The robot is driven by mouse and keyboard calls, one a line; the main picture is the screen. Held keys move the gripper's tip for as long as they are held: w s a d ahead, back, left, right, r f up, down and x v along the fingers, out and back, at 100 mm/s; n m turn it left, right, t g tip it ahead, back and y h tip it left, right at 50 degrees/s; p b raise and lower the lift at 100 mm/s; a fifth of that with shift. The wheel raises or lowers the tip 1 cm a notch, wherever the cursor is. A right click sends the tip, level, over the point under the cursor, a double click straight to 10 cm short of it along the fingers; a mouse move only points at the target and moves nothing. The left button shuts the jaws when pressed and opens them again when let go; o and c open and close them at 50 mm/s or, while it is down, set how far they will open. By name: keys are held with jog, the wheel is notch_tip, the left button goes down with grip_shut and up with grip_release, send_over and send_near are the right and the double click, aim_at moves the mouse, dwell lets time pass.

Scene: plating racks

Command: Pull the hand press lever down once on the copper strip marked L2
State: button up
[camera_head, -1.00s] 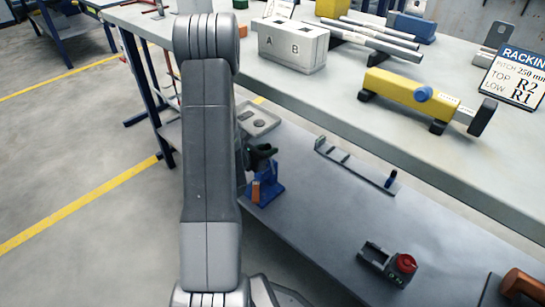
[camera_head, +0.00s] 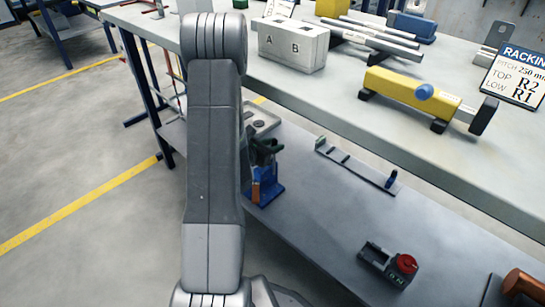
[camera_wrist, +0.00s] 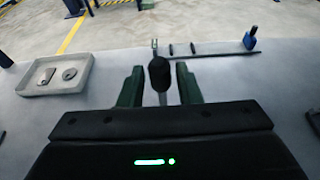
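The blue hand press (camera_head: 268,188) stands on the lower grey bench, partly hidden behind my arm and gripper. An orange-brown piece shows at its front (camera_head: 256,191); it may be the copper strip, but no L2 mark can be read. In the wrist view the lever's black knob (camera_wrist: 160,72) stands on a thin grey shaft between my green fingers. My gripper (camera_wrist: 160,86) is open around the knob, with a narrow gap on each side. In the head view my gripper (camera_head: 264,150) is above the press.
A grey tray (camera_wrist: 54,91) with two small metal parts lies left of my gripper in the wrist view. A thin rail (camera_head: 355,166) and a box with a red button (camera_head: 389,264) lie on the lower bench. The higher table (camera_head: 330,92) holds a yellow fixture (camera_head: 400,90).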

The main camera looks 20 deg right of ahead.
jog(key=o, duration=0.4)
jog(key=shift+o, duration=0.2)
jog(key=shift+a, duration=0.15)
jog(key=v, duration=0.8)
jog(key=p+v, duration=0.3)
jog(key=v, duration=1)
jog(key=shift+a, duration=0.3)
jog(key=shift+d, duration=0.1)
jog(key=b+x, duration=0.3)
jog(key=x, duration=1)
jog(key=shift+d, duration=0.3)
